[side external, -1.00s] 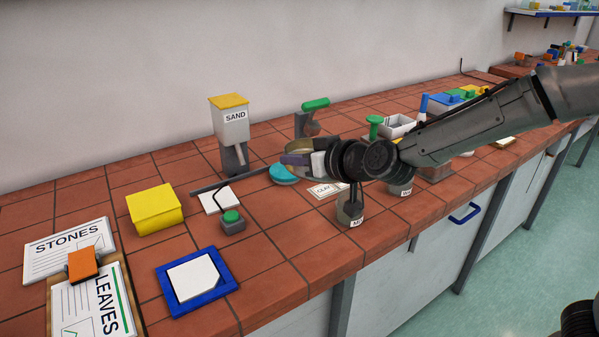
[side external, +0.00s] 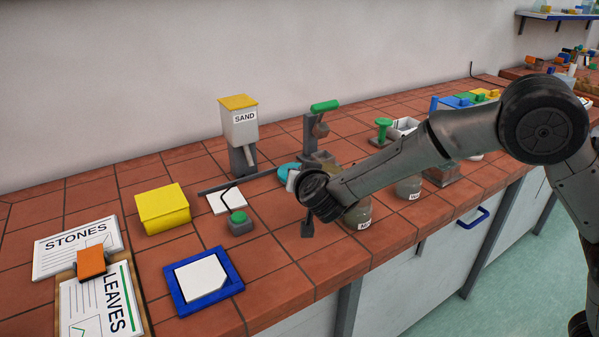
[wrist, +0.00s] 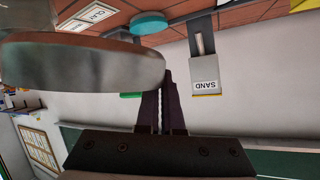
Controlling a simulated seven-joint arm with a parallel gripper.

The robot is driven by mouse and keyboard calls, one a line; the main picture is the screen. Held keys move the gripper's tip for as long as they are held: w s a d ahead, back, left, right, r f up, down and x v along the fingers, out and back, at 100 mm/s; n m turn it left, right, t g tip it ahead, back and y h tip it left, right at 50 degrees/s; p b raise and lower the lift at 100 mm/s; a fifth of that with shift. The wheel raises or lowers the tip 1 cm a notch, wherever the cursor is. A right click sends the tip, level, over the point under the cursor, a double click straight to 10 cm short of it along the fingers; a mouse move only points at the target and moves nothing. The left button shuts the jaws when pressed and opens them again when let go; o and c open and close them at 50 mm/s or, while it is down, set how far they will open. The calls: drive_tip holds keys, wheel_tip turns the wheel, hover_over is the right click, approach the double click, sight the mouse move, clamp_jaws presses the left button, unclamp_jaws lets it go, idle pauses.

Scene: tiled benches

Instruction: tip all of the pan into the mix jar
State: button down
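The pan (wrist: 85,65) fills the upper left of the wrist view as a grey, rounded metal body close to the camera. My gripper (wrist: 167,80) is shut at the pan's near edge, and the pan appears held there, off the bench. The grip itself is partly hidden, and the pan's contents do not show. In the side view my wrist hides the fingers and most of the pan. The mix jar (side external: 357,214), a grey jar with a partly hidden label, stands upright near the bench's front edge, just right of my wrist.
A second labelled jar (side external: 408,188) stands right of the mix jar. The SAND dispenser (side external: 240,130), teal disc (side external: 288,169) and green-topped stand (side external: 311,130) are behind.

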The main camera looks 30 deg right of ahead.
drive_tip(key=shift+r, duration=0.15)
drive_tip(key=shift+s+d+r+m+t+y, duration=0.15)
drive_tip(key=shift+d+r+m+t+y, duration=0.1)
drive_tip(key=shift+r+m, duration=0.25)
drive_tip(key=shift+s+d+r+m+t+y, duration=0.1)
drive_tip(key=shift+d+r+m+t+y, duration=0.15)
drive_tip(key=shift+r, duration=0.4)
drive_tip(key=shift+s+d+r+m, duration=0.1)
drive_tip(key=shift+d+r+m, duration=0.15)
drive_tip(key=shift+r, duration=0.15)
drive_tip(key=shift+s+d+r+m+t+y, duration=0.2)
drive_tip(key=shift+r+m, duration=0.1)
drive_tip(key=shift+r, duration=0.15)
drive_tip(key=shift+s+d+r+m+t+y, duration=0.1)
drive_tip(key=shift+d+r+m+y, duration=0.1)
drive_tip(key=shift+r+m, duration=0.15)
drive_tip(key=shift+s+d+r+m+t+y, duration=0.15)
drive_tip(key=shift+s+d+r+m+t, duration=0.05)
drive_tip(key=shift+d+r+m, duration=0.3)
drive_tip(key=shift+s+d+r+m+t+y, duration=0.15)
drive_tip(key=shift+s+d+r+m+t, duration=0.1)
drive_tip(key=shift+d+r, duration=0.25)
drive_tip(key=shift+a+r, duration=0.1)
